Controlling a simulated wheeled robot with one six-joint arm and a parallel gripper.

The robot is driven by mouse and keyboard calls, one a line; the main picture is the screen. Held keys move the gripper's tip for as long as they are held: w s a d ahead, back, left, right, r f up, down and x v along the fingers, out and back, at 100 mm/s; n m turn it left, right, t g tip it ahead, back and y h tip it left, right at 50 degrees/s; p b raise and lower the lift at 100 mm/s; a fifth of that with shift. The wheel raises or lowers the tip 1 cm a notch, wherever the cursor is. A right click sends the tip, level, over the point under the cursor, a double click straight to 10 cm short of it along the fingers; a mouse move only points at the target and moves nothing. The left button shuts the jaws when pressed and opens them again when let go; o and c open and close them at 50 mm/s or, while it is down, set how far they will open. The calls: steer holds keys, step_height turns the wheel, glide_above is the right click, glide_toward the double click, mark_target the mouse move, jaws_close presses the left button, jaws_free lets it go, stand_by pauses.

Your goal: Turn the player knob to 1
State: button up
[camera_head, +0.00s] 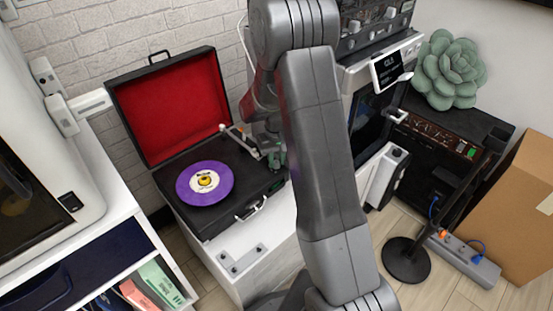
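The player is an open suitcase record player (232,212) with a red-lined lid (170,105), left of centre. A purple record (205,183) lies on it, and its tonearm (238,138) is at the deck's back right. My gripper (274,160) is low at the deck's right side, partly hidden behind my arm. Its fingers are too small and dark to tell whether they are open or touching anything. I cannot make out the player knob or its setting; the deck's right edge is partly covered by my gripper and arm. A silver fitting (250,209) is on the front right edge.
The player stands on a white cabinet (225,262). A white machine (50,190) is at left. At right are a machine with a small screen (393,68), a green succulent (451,70), a black stand (407,260), a power strip (465,262) and a cardboard box (515,215).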

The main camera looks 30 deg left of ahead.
jaws_close()
